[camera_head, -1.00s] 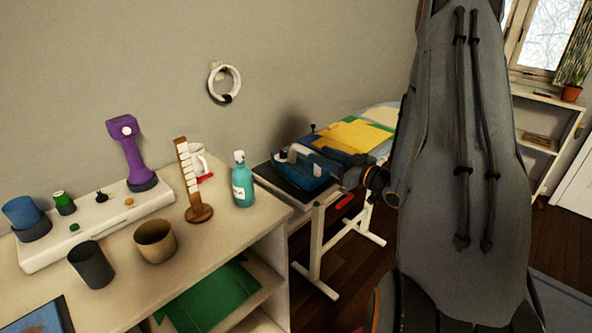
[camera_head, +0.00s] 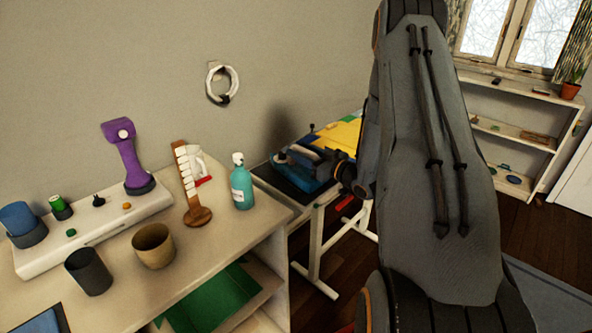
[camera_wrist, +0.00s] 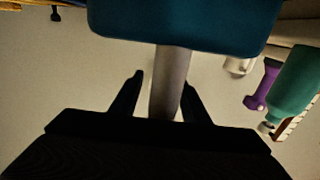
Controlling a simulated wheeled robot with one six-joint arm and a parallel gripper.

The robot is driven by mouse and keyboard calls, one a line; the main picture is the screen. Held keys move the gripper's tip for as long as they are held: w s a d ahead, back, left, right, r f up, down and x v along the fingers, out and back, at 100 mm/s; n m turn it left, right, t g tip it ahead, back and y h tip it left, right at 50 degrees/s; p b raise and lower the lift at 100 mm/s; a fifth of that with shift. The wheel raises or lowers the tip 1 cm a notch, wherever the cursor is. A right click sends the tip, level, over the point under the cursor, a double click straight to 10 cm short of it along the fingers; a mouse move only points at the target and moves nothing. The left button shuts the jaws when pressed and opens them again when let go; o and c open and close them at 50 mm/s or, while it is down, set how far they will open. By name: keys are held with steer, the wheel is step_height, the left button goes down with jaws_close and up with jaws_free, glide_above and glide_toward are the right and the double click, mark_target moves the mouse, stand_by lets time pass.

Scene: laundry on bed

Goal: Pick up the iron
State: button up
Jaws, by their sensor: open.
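The blue iron (camera_head: 288,162) lies on the dark end of the ironing board (camera_head: 262,176), partly hidden by my gripper and arm. In the wrist view its broad teal-blue body (camera_wrist: 180,28) fills the top, and a grey bar-like handle (camera_wrist: 170,70) runs down from it. My gripper (camera_wrist: 163,84) is open, with one dark finger on each side of the grey handle. I cannot tell whether either finger touches it. In the head view my gripper (camera_head: 312,157) is small and dark over the iron.
A shelf unit (camera_head: 245,222) stands left of the board, holding a teal bottle (camera_head: 241,186), a brown stand with white pieces (camera_head: 190,185), a purple device (camera_head: 128,160) and cups. Yellow cloth (camera_head: 342,134) lies farther along the board. A white shelf (camera_head: 520,130) stands under the window.

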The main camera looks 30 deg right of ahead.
steer(key=shift+w+a, duration=0.15)
steer(key=shift+w, duration=0.05)
jaws_close()
stand_by(1.2)
